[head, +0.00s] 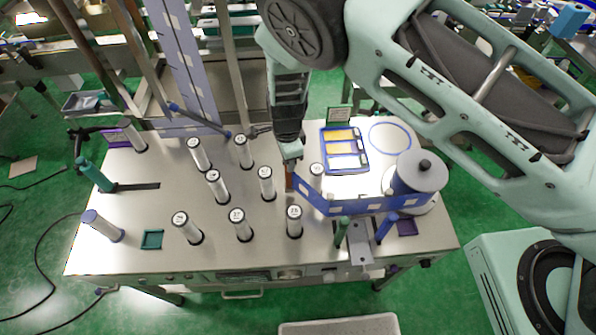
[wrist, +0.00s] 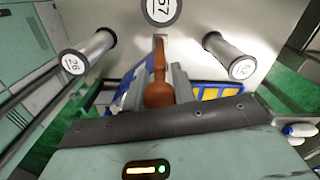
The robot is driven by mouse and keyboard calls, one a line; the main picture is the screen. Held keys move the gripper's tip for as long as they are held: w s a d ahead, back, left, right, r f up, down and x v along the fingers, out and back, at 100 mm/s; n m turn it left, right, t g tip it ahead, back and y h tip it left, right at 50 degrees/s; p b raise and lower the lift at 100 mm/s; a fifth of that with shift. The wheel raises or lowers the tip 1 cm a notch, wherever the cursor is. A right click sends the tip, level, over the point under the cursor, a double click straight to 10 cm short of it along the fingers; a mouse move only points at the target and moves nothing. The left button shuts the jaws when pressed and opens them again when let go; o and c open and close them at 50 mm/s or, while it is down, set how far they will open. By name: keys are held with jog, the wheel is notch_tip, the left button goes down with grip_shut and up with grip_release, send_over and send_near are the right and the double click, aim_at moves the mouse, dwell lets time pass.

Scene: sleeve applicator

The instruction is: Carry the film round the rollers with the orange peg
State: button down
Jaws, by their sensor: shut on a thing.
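My gripper (head: 290,158) is shut on the orange peg (wrist: 157,75), which points down to the steel table; its lower part also shows in the head view (head: 289,182). The blue film (head: 345,204) with pale patches runs from the grey-topped reel (head: 420,172) at the right to beside the peg. Whether the film is fastened to the peg I cannot tell. Upright steel rollers with numbered white tops stand on the table, such as one left of the peg (head: 267,185), one to its right (head: 316,180) and one in front (head: 294,222). The wrist view shows a roller straight ahead (wrist: 162,10).
More rollers stand to the left, including a front one (head: 187,228). A teal post (head: 95,175) is at the left edge. A blue-framed tray (head: 345,150) lies behind the film. A green post (head: 341,232) and a blue post (head: 386,228) stand at the front right.

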jog(key=w, duration=0.1)
jog(key=w+a, duration=0.1)
jog(key=w+b, duration=0.1)
jog(key=shift+a, duration=0.3)
jog(key=w+a+b, duration=0.1)
jog(key=a, duration=0.1)
jog(key=w+a+b, duration=0.1)
jog(key=w+b, duration=0.1)
jog(key=shift+a, duration=0.4)
